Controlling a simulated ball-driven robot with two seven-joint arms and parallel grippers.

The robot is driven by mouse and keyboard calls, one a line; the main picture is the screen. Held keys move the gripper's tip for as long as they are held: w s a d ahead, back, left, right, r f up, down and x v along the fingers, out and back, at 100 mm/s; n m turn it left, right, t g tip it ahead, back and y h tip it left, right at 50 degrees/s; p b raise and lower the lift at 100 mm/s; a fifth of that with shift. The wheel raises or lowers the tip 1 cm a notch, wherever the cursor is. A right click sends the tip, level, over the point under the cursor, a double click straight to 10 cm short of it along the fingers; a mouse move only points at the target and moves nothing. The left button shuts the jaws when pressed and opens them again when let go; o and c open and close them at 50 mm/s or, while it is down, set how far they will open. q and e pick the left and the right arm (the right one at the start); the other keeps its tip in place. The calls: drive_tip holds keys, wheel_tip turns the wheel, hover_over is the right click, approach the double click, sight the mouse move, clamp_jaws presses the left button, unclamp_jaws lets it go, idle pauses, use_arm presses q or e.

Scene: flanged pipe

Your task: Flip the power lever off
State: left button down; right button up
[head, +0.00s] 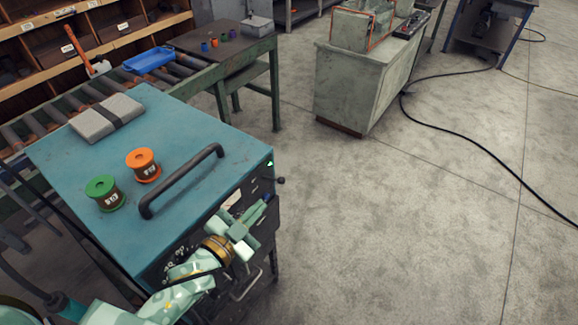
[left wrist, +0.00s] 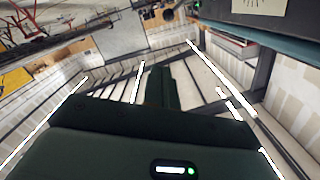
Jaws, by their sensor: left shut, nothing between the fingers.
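The blue-topped machine (head: 195,195) stands at the left of the head view. A small dark knob on a short stem (head: 281,180), which looks like the power lever, sticks out from its right front corner. A small green light (head: 270,163) glows just above it. My left gripper (head: 260,208) is in front of the machine's dark front panel, below and left of the knob and apart from it. Its fingers are shut and empty. The fingers (left wrist: 160,88) also show in the left wrist view, where I cannot make out the lever. My right gripper is not in view.
A black handle (head: 182,180), an orange spool (head: 143,165), a green spool (head: 104,193) and a grey case (head: 106,117) are on the machine's top. A roller conveyor with a blue tray (head: 149,59) lies behind.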

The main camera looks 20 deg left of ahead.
use_arm(q)
drive_tip(key=shift+d+r, duration=0.1)
drive_tip(key=shift+r, duration=0.4)
hover_over(280, 183)
drive_tip(key=s+d, duration=0.2)
drive_tip(key=s, duration=0.1)
drive_tip(key=f, duration=0.2)
drive_tip(key=a+f, duration=0.1)
drive_tip(key=shift+w+a, duration=0.1)
drive_tip(key=shift+w, duration=0.15)
drive_tip(key=shift+w+a+f, duration=0.2)
drive_tip(key=shift+a+f, duration=0.15)
drive_tip(key=shift+f, duration=0.15)
